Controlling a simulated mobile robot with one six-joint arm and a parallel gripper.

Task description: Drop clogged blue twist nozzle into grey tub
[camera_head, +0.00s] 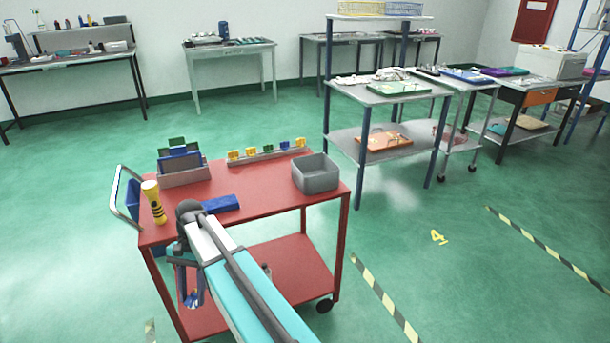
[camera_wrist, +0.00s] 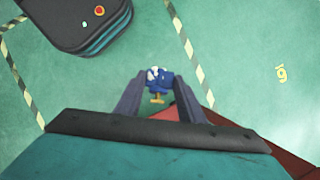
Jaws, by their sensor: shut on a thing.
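The blue twist nozzle (camera_wrist: 163,78) sits between the fingertips of my gripper (camera_wrist: 157,92) in the wrist view, with a pale patch on top and a small yellow-brown part below it. My gripper is shut on it. In the head view my gripper (camera_head: 193,297) hangs low by the near left side of the red cart, and the nozzle is hard to make out there. The grey tub (camera_head: 317,181) stands on the cart's top at the far right corner, well away from my gripper. Its visible inside looks empty.
The red cart top (camera_head: 262,192) also bears a grey bin (camera_head: 186,177) with green and blue pieces, a rail (camera_head: 268,155) of yellow and blue nozzles, a blue block (camera_head: 222,203) and a yellow-black bottle-like thing (camera_head: 153,202). Free red surface lies before the tub.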

